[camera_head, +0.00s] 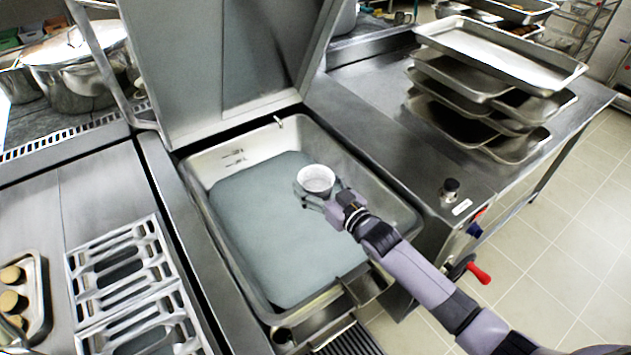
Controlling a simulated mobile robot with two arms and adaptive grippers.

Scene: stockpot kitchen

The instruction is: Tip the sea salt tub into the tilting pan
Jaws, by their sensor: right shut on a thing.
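The tilting pan (385,195) is a large steel basin in the middle of the camera_head view, holding a flat blue-grey fill. Its lid (225,60) stands raised at the back. The sea salt tub (316,181) is a small white round tub. My right gripper (312,192) is shut on the tub and holds it over the pan, near the middle of the basin. The tub's open top faces up toward the camera and shows a pale inside. How far it is tilted I cannot tell. My left gripper is not in view.
Several steel trays (500,50) are stacked on the right counter. A red-handled lever (478,273) sticks out at the pan's right front. A large pot (80,65) stands at the back left. A slotted steel rack (125,265) lies on the left counter.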

